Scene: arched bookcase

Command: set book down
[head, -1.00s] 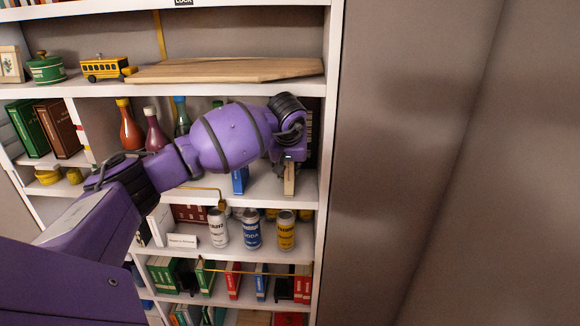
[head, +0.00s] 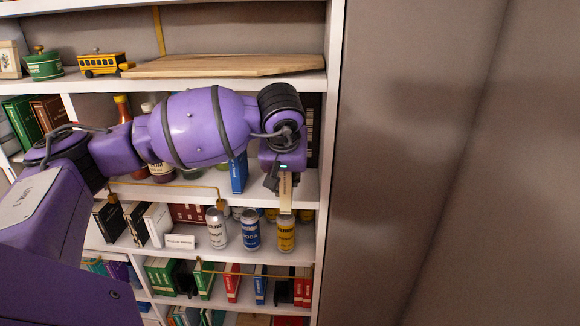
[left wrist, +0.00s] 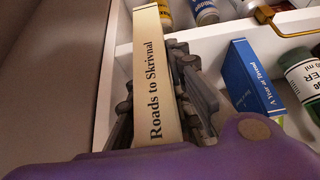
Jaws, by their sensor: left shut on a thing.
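The cream book (head: 286,192), with "Roads to Skrivnal" on its spine (left wrist: 156,80), is held upright between the fingers of my left gripper (head: 284,180). In the head view it overlaps the front edge of the middle shelf (head: 200,190), and its lower end shows just above the yellow can. I cannot tell whether it touches the shelf. Most of the book is hidden by my gripper. A blue book (head: 238,173) stands on that shelf to the left of it; it also shows in the left wrist view (left wrist: 252,80). My right gripper is not in view.
White, blue and yellow cans (head: 250,232) stand on the shelf below. A wooden board (head: 220,66) lies on the shelf above, beside a toy bus (head: 103,65). Bottles (head: 122,108) stand behind my arm. The bookcase's white side panel (head: 328,150) rises just right of my gripper.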

